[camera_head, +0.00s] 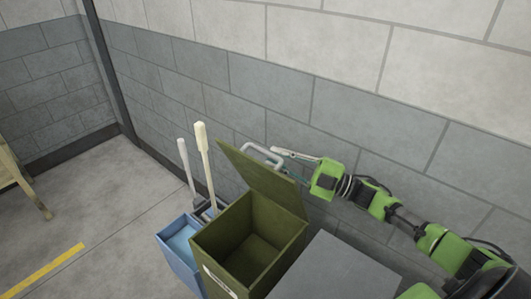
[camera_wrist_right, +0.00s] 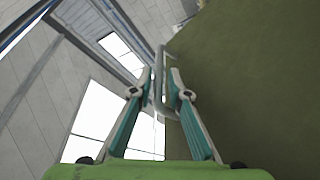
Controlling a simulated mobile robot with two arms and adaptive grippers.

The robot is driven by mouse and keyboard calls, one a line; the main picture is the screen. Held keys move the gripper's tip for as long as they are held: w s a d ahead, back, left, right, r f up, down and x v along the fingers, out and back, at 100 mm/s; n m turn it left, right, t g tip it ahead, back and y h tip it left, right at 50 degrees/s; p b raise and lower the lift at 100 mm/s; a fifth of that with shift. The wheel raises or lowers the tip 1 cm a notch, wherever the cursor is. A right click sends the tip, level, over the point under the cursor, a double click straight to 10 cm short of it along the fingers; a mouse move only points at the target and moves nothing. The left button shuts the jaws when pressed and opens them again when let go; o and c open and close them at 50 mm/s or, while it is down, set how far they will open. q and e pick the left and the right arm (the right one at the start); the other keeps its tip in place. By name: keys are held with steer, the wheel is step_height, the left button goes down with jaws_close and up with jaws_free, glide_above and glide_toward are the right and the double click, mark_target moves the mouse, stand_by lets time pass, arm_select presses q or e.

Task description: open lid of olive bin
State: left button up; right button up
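The olive bin (camera_head: 230,240) stands in the lower middle of the head view, and its empty inside shows. Its olive lid (camera_head: 258,178) is raised, hinged at the back edge and tilted up steeply. A grey bar handle (camera_head: 262,152) sticks out from the lid's far side. My right gripper (camera_head: 280,161) is behind the lid at this handle. In the right wrist view the handle (camera_wrist_right: 159,85) passes between the two parted fingertips, with the lid (camera_wrist_right: 250,80) filling the right side. The fingers look open around the bar, not clamped. My left gripper is not in view.
A blue bin (camera_head: 180,245) stands left of the olive bin, with two pale-handled tools (camera_head: 204,160) beside it. A grey box top (camera_head: 335,270) lies to the right. A block wall (camera_head: 350,110) rises close behind. Open floor (camera_head: 90,220) lies left.

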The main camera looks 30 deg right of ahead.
steer(key=v, duration=0.7)
steer(key=shift+s+d, duration=0.2)
